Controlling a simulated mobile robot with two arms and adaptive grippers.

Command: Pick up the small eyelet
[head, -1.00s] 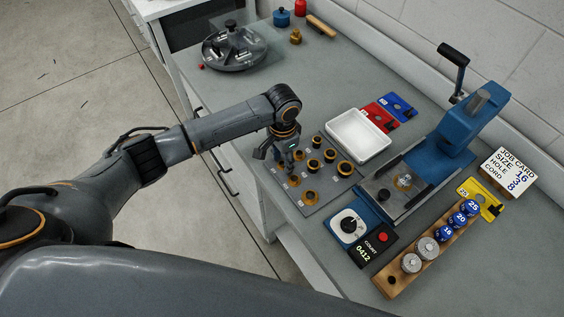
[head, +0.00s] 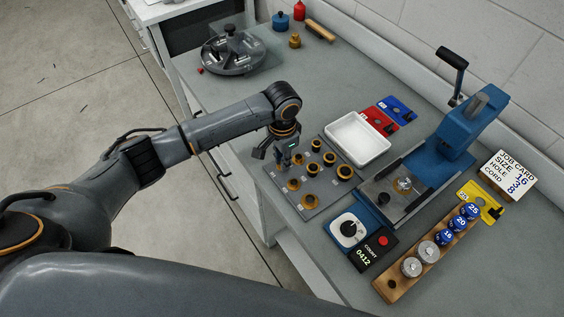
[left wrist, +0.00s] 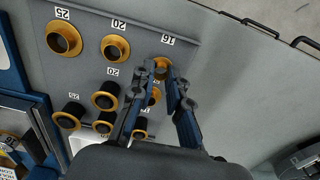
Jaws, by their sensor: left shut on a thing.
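The small eyelet (left wrist: 161,66) is a gold ring by the "16" label on the grey eyelet board (head: 324,195). In the left wrist view it sits between the fingertips of my left gripper (left wrist: 161,76), which is shut on it. In the head view my left gripper (head: 285,164) points down at the board's left corner and hides the eyelet. I cannot tell whether the eyelet is clear of the board. Larger gold eyelets stand beside it, at label "20" (left wrist: 115,47) and label "25" (left wrist: 64,39). My right gripper is not in view.
Several black-centred gold pieces (head: 345,172) stand on the board close to the gripper. A white tray (head: 358,160), a blue press (head: 449,135) and a counter box (head: 374,247) lie to the right. A round grey carousel (head: 234,69) is at the back left. Bench between is clear.

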